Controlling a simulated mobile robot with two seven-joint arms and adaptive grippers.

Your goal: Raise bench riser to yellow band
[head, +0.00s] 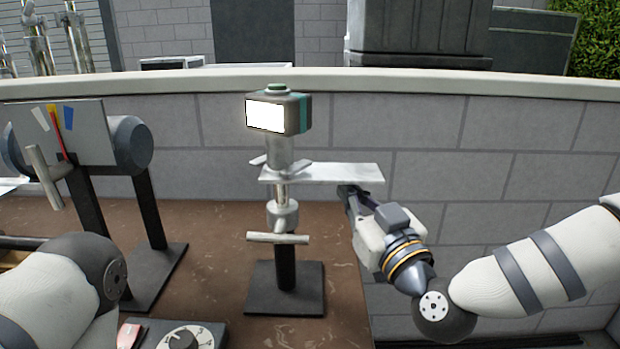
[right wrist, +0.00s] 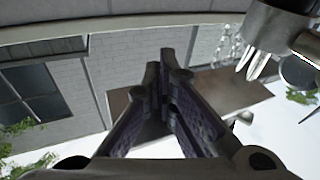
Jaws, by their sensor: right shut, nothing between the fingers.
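The bench riser (head: 284,215) stands upright in the middle of the head view on a dark square base. It has a slim post, a collar with a crossbar handle (head: 278,239), and a pale flat plate (head: 335,173) reaching right. A dark box with a bright white face (head: 266,114) sits on top. No yellow band shows on the post. My right gripper (head: 349,190) is shut and empty, its tips just under the plate's right end; I cannot tell whether they touch. Its closed fingers show in the right wrist view (right wrist: 166,75). My left gripper is out of view.
At left, a panel (head: 85,135) on a roller stand carries white, yellow (head: 53,112), red and blue marks. A dial box (head: 185,338) sits at the front of the brown bench (head: 210,225). A block wall (head: 440,150) stands behind. The bench ends right of the riser.

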